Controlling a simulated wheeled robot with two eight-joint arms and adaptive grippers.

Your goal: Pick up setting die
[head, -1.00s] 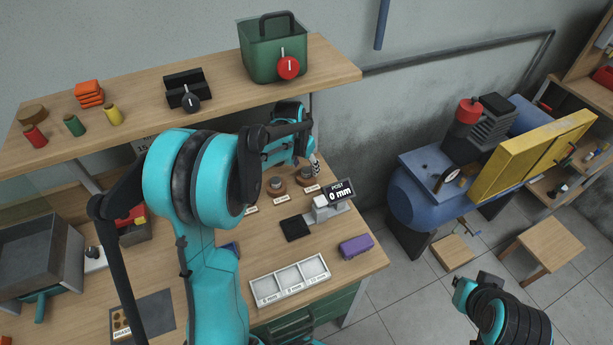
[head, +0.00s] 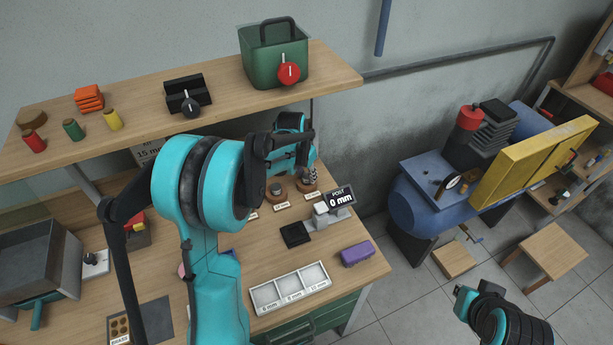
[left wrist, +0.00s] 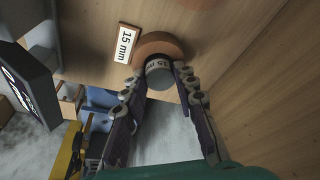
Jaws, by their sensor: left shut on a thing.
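The setting die (left wrist: 158,74) is a short grey cylinder with a "15" mark, on a round brown base (left wrist: 158,45) by a "15 mm" label (left wrist: 125,44) in the left wrist view. My left gripper (left wrist: 160,88) is shut on the die, one finger at each side. I cannot tell whether the die is clear of its base. In the head view my left gripper (head: 309,167) is at the rear right of the bench, and the die is mostly hidden by it. My right arm shows at the lower right, but its fingers do not.
Another die (head: 276,188) stands left of the gripper. The post gauge (head: 339,200) reads 0 mm, with a black pad (head: 295,235) before it. A white three-part tray (head: 290,288) and a purple block (head: 357,252) lie nearer. The shelf (head: 334,71) overhangs the bench.

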